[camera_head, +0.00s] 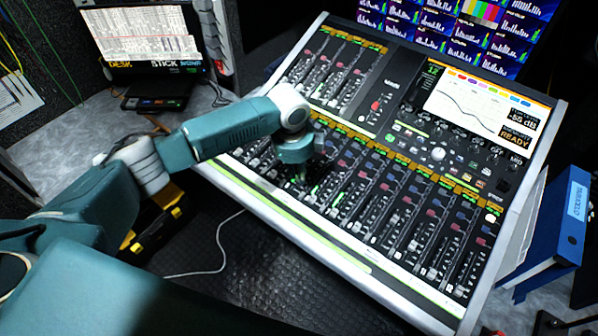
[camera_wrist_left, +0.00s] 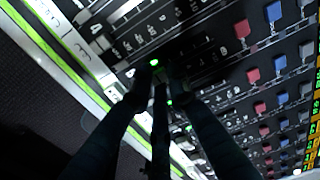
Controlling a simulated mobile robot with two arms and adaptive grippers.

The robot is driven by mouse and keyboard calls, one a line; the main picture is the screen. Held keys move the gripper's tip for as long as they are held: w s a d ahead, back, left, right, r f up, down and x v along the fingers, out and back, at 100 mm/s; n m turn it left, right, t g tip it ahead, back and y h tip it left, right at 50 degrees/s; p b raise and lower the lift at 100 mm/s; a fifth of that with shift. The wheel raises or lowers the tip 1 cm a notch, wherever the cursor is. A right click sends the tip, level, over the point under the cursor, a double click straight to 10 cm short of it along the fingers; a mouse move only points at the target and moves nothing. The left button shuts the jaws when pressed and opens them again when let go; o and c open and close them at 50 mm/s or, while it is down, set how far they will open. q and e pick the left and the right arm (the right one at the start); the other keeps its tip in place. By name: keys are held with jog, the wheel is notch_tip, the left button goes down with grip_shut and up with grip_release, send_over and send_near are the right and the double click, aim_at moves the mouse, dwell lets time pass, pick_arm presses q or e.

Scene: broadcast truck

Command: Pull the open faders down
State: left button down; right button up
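The mixing console (camera_head: 350,243) slants across the head view, with rows of channel strips and faders (camera_head: 408,245) along its lower part. My left gripper (camera_head: 303,174) reaches down over the left part of the lower fader bank, and green lights show beside it. The dark shading hides whether a fader cap is between the fingertips. My right gripper is not in view.
A laptop (camera_head: 145,40) stands on the desk at the upper left. A blue binder (camera_head: 560,230) stands right of the console. A console screen (camera_head: 480,105) and monitor wall (camera_head: 460,30) are at the back. A white cable (camera_head: 222,245) lies before the console.

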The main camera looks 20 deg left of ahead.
aim_at(291, 190)
pick_arm(q)
jog(key=shift+s+a+r+p, duration=0.1)
jog(key=shift+s+p, duration=0.1)
jog(key=shift+p, duration=0.1)
jog(key=s+p, duration=0.1)
jog(key=s+a+p, duration=0.1)
jog(key=s, duration=0.1)
jog(key=shift+f+p, duration=0.2)
jog(key=shift+p, duration=0.1)
jog(key=shift+s+a+f, duration=0.1)
jog(key=shift+f, duration=0.2)
jog(key=c, duration=1.7)
grip_release()
jog(key=shift+s, duration=0.1)
jog(key=shift+o, duration=0.4)
jog(key=shift+s+a, duration=0.1)
jog(key=shift+r, duration=0.5)
notch_tip(291, 190, up, 11)
jog(key=s, duration=0.1)
jog(key=shift+s+a, duration=0.25)
jog(key=shift+a, duration=0.05)
